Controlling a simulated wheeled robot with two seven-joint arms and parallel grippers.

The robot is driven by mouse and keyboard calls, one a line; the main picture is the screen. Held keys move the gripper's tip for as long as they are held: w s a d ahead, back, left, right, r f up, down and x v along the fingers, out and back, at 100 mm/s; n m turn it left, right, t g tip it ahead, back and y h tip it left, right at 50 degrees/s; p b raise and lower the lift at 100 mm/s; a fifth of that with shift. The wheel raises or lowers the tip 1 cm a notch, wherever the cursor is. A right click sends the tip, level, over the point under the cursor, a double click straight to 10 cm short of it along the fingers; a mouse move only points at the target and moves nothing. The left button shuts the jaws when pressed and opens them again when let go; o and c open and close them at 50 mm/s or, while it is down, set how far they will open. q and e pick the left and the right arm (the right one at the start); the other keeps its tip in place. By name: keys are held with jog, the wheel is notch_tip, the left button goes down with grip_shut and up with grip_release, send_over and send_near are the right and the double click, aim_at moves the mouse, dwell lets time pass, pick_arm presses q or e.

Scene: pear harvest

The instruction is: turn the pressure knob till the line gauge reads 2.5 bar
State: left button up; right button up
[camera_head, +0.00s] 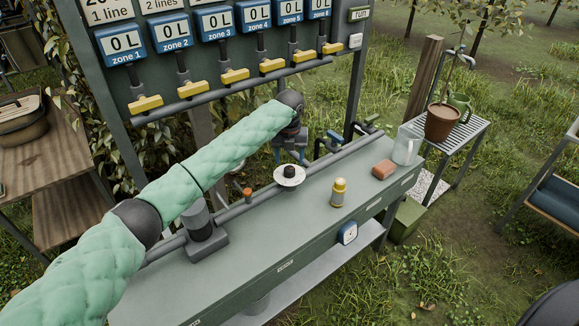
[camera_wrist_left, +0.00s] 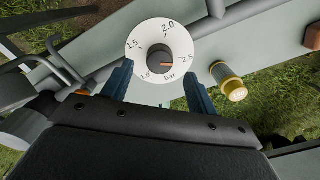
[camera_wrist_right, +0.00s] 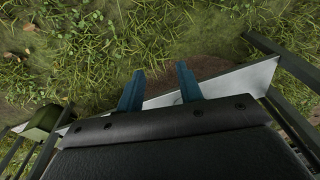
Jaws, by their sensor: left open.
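The pressure knob (camera_head: 290,171) is a black cap on a white disc on the bench. In the left wrist view the knob (camera_wrist_left: 157,56) shows a dial marked 1.0 to 2.5 bar, and its orange mark points right, near 2.5. A small blue-framed gauge (camera_head: 348,233) is on the bench's front face; its reading is too small to tell. My left gripper (camera_head: 291,148) is open above the knob. In the left wrist view its fingers (camera_wrist_left: 158,80) are apart, either side of the dial's lower part. My right gripper (camera_wrist_right: 158,88) is open and empty over grass.
A yellow-capped bottle (camera_head: 339,192), a brown block (camera_head: 383,169) and a clear jug (camera_head: 407,146) stand on the bench (camera_head: 270,235) right of the knob. A pipe (camera_head: 330,154) runs behind it. Yellow valve handles (camera_head: 235,76) and zone signs hang above.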

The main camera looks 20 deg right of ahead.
aim_at(290, 168)
pick_arm(q)
jog(key=shift+r+b, duration=0.4)
jog(key=shift+r, duration=1.45)
pick_arm(e)
jog(key=shift+w+a+r, duration=0.15)
jog(key=shift+w+r, duration=0.05)
jog(key=shift+r, duration=0.9)
jog(key=shift+w+a+r, duration=0.1)
jog(key=shift+w+r, duration=0.05)
jog(key=shift+r, duration=0.95)
pick_arm(q)
jog(key=shift+f, duration=0.1)
